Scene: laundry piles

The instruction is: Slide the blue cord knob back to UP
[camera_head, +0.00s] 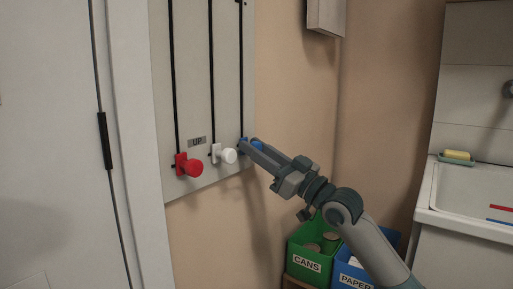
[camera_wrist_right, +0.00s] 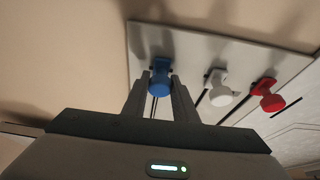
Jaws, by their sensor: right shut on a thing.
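The blue cord knob (camera_head: 256,144) is at the lower end of the right-hand black cord track, on a pale wall board (camera_head: 218,60). It is mostly covered by my right gripper (camera_head: 250,147) in the head view. In the right wrist view the blue knob (camera_wrist_right: 160,80) sits between the two fingers of my right gripper (camera_wrist_right: 160,92), which are shut on it. An "UP" label (camera_head: 196,141) is on the board between the left and middle tracks, just above the knobs' height. My left gripper is not in view.
A white knob (camera_head: 228,155) and a red knob (camera_head: 192,167) sit left of the blue one. Below the arm stand a green CANS bin (camera_head: 306,262) and a blue PAPER bin (camera_head: 352,275). A wall box (camera_head: 326,16) hangs upper right. A sink (camera_head: 470,190) is at right.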

